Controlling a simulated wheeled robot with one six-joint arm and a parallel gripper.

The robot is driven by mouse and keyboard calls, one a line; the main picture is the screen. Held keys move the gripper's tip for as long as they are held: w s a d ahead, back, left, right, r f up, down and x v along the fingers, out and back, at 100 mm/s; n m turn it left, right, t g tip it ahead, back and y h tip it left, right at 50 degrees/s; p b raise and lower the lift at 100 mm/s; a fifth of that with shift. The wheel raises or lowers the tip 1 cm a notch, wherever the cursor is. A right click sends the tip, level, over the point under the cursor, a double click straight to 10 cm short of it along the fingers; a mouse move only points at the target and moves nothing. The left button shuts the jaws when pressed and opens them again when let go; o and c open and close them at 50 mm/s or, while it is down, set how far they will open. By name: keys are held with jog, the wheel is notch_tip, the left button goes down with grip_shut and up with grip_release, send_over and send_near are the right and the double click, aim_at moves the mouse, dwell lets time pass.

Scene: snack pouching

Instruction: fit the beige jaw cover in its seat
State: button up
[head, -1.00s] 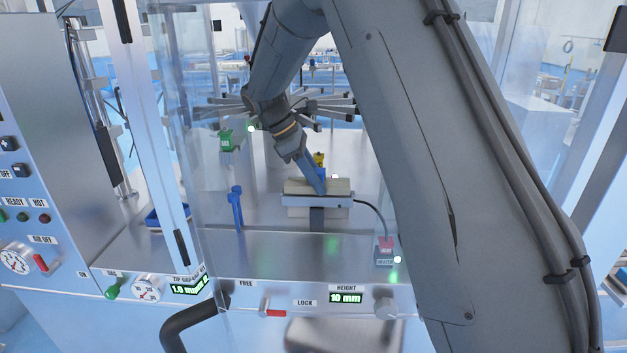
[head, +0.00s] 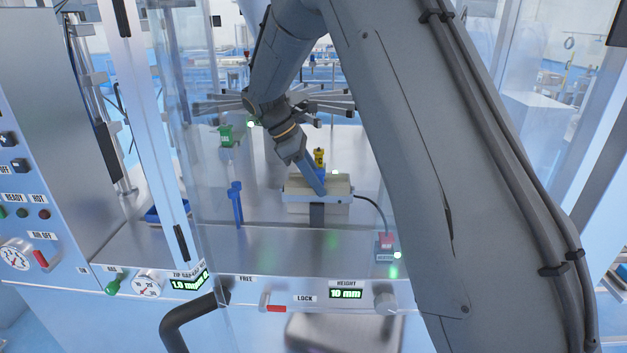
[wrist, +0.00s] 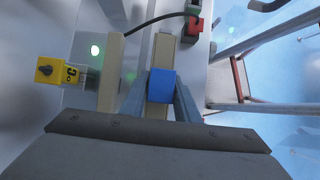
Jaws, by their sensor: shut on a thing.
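My gripper (head: 318,188) reaches down to the jaw unit in the middle of the machine bed. In the wrist view my gripper (wrist: 161,90) is shut on a blue block (wrist: 161,84). The block sits on a long beige bar, the jaw cover (wrist: 163,48), which runs between my fingers. A second beige bar (wrist: 111,68) lies parallel to its left, with a narrow gap. In the head view the beige jaw cover (head: 340,185) lies along the metal jaw holder (head: 340,200), partly behind my gripper. I cannot tell whether it is fully seated.
A black cable runs to a red-topped connector (head: 386,242). A blue post (head: 236,204) stands left. A clear guard surrounds the bed.

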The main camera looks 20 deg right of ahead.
jog(key=shift+f, duration=0.75)
jog(key=o, duration=1.2)
jog(key=shift+c, duration=0.2)
